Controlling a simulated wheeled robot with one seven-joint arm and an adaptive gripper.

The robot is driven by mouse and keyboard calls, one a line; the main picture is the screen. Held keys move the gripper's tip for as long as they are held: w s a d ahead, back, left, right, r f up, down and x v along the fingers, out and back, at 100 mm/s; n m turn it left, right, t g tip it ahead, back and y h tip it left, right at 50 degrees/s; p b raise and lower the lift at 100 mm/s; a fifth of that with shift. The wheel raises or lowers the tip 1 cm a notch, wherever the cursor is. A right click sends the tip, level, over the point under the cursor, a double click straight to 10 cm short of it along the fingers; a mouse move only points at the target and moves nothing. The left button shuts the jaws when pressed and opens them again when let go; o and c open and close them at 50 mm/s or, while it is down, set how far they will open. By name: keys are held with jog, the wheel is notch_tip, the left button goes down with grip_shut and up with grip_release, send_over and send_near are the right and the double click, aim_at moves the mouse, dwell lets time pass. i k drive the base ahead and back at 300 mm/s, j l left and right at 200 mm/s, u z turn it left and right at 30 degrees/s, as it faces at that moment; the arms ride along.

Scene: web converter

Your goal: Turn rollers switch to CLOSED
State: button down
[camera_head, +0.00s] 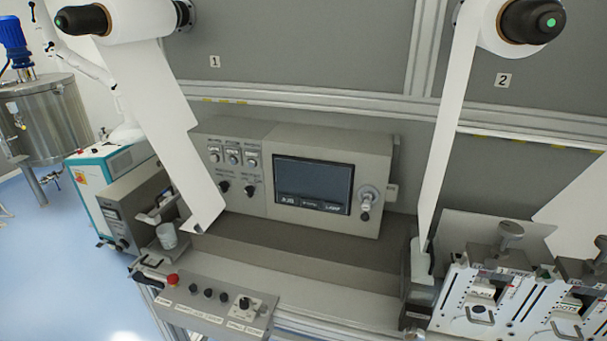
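Several switches show, but their labels are too small to read, so I cannot tell which is the rollers switch. A low grey control box (215,318) at the front carries a row of small black knobs (208,293) and a larger black rotary switch (244,303) on a pale plate at its right. The grey upper panel (230,133) has two black knobs, a left one (223,187) and a right one (249,190), under small gauges or displays. I cannot read any switch's set position. My gripper is not in view.
A red button (173,279) sits on the control box's left end. A dark screen (313,184) is right of the upper knobs. White web strips hang from a left roller (128,21) and a right roller (497,24). Slotted white units (487,300) stand at lower right.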

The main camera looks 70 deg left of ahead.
aim_at(224, 186)
jog(key=u, duration=2.9)
